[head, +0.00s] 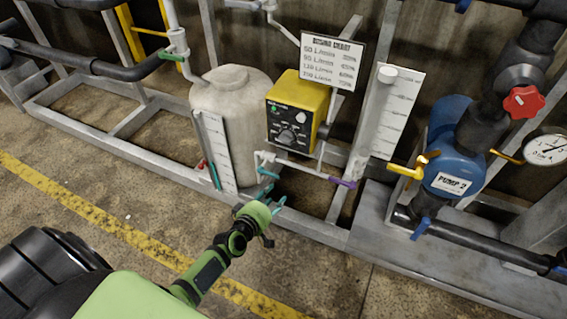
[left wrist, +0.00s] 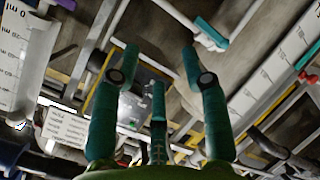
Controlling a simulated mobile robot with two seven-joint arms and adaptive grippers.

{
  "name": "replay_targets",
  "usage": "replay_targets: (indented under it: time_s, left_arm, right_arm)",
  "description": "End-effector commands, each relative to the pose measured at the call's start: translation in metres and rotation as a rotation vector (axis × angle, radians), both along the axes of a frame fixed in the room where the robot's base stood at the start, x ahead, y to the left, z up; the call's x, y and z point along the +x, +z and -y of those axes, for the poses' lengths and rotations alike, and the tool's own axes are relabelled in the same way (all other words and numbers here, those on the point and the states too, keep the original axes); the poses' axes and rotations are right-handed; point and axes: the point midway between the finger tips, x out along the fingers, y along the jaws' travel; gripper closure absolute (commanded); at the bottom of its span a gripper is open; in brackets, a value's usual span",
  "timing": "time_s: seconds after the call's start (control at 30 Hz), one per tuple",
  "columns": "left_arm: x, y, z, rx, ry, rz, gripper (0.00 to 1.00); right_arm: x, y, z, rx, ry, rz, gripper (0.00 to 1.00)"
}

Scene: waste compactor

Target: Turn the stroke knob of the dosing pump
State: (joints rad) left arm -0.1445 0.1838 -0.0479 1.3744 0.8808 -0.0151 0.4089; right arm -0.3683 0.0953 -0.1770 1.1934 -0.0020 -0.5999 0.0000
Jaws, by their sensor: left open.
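The dosing pump (head: 315,97) is a yellow box with a dark front panel, fixed on the frame in the middle of the head view. My left gripper (head: 274,199) is open and empty, below and in front of the pump, apart from the knob. In the left wrist view my left gripper (left wrist: 160,62) has its teal fingers spread. The pump's grey panel (left wrist: 131,106) shows behind them, partly covered; I cannot make out the knob there. My right gripper is not in view.
White pipes with a teal-handled valve (head: 267,173) run just below the pump, close to my gripper. A white tank (head: 230,90) stands left, a dosing chart (head: 331,61) above right. Blue pump 2 (head: 452,171) is at right. The floor in front is clear.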

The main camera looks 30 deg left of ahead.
Motion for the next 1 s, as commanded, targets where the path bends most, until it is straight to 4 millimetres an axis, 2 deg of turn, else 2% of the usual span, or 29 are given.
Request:
replay_targets:
  time_s: [0.03, 0.1, 0.2, 0.33, 0.47, 0.8, 1.0]
  left_arm:
    - [0.02, 0.01, -0.007, -0.088, 0.041, 0.094, 0.55]
    - [0.037, 0.041, -0.014, -0.202, 0.082, 0.196, 0.55]
    - [0.049, 0.074, -0.02, -0.322, 0.113, 0.295, 0.55]
    - [0.056, 0.098, -0.025, -0.398, 0.127, 0.354, 0.55]
    - [0.068, 0.103, -0.026, -0.409, 0.129, 0.362, 0.55]
    - [0.116, 0.101, -0.026, -0.405, 0.128, 0.357, 0.55]
    - [0.125, 0.101, -0.026, -0.403, 0.127, 0.356, 0.55]
  right_arm:
    - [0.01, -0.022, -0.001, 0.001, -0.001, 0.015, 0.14]
    - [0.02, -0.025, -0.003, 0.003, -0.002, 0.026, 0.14]
    - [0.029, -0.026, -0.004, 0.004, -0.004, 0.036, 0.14]
    - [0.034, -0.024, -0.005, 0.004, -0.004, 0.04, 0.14]
    - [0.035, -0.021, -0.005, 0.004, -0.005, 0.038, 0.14]
    - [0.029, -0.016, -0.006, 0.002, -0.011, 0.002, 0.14]
    - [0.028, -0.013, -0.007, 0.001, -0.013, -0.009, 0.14]
